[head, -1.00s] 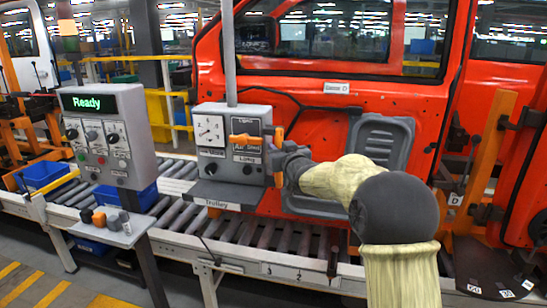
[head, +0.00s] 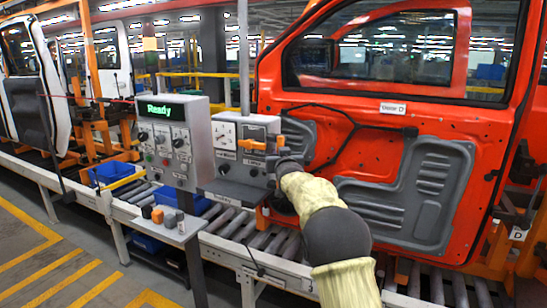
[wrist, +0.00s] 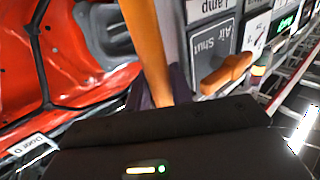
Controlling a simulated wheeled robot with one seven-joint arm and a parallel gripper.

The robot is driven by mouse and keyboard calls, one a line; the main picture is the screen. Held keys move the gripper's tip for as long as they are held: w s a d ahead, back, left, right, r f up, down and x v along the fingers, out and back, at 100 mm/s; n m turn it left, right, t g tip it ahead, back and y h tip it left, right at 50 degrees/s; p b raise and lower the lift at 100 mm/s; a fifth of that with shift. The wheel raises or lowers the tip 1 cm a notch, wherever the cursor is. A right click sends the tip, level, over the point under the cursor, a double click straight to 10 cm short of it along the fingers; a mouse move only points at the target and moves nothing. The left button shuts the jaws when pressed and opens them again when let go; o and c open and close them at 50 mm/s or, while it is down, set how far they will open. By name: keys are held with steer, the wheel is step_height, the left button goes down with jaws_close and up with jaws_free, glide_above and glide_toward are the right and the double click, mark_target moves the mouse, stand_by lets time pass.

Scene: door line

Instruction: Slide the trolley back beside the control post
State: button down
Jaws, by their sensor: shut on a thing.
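The trolley (head: 229,170) is a grey box with a round gauge, an orange lever (head: 250,144) and a shelf below. It hangs from a vertical pole over the roller line. The control post (head: 162,146) is a grey panel with a green "Ready" display, knobs and buttons. In the head view the trolley's left edge meets the post's right edge; I cannot tell the true gap. My gripper (head: 284,163) is shut on the upright orange handle (head: 281,141) at the trolley's right side. The handle (wrist: 146,45) runs between my fingers in the wrist view, where the "Air Shut" lever also shows.
An orange door (head: 350,125) with grey panels stands behind and right of the trolley. A small shelf (head: 178,232) on the post holds small parts. Blue bins (head: 111,172) stand left. Yellow-striped floor (head: 60,265) is open at front left.

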steer(key=shift+w+a, duration=0.2)
steer(key=shift+a, duration=0.2)
steer(key=c, duration=1.3)
jaws_free()
steer(key=s+b, duration=0.2)
steer(key=s, duration=0.3)
steer(key=s+d+b, duration=0.1)
steer(key=s+b, duration=0.1)
steer(key=s, duration=0.4)
steer(key=s+b, duration=0.3)
steer(key=s, duration=0.3)
steer(key=shift+s+d, duration=0.15)
steer(key=shift+d, duration=0.2)
